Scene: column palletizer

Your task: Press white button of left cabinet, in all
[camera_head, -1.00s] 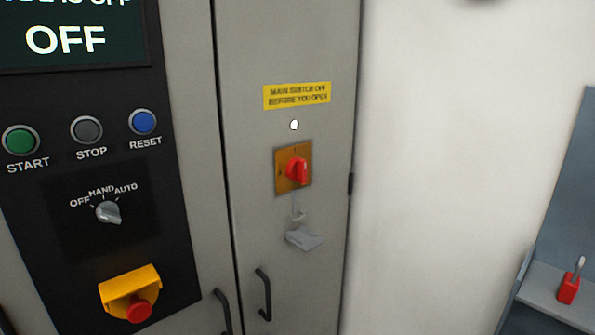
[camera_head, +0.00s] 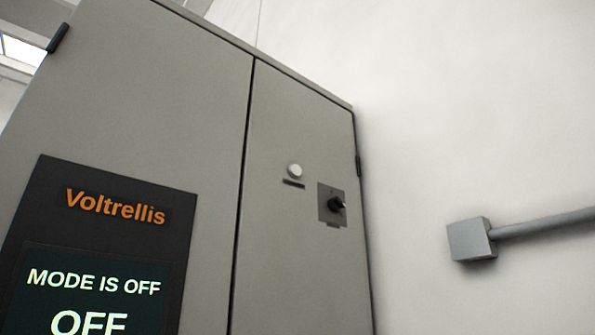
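A round white button (camera_head: 294,170) sits on the upper part of the right door of a grey cabinet (camera_head: 300,250), with a small dark label under it. A black rotary switch (camera_head: 337,204) on a grey square plate is just below and to the right of the button. The left door carries a black panel (camera_head: 115,205) with the orange word "Voltrellis" and a screen (camera_head: 90,290) reading "MODE IS OFF". Neither of my grippers shows in the head view.
A grey box (camera_head: 470,239) with a pipe (camera_head: 545,222) running right is fixed to the pale wall right of the cabinet. A black hinge (camera_head: 58,38) is at the upper left edge of the cabinet. No obstacle shows in front of the doors.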

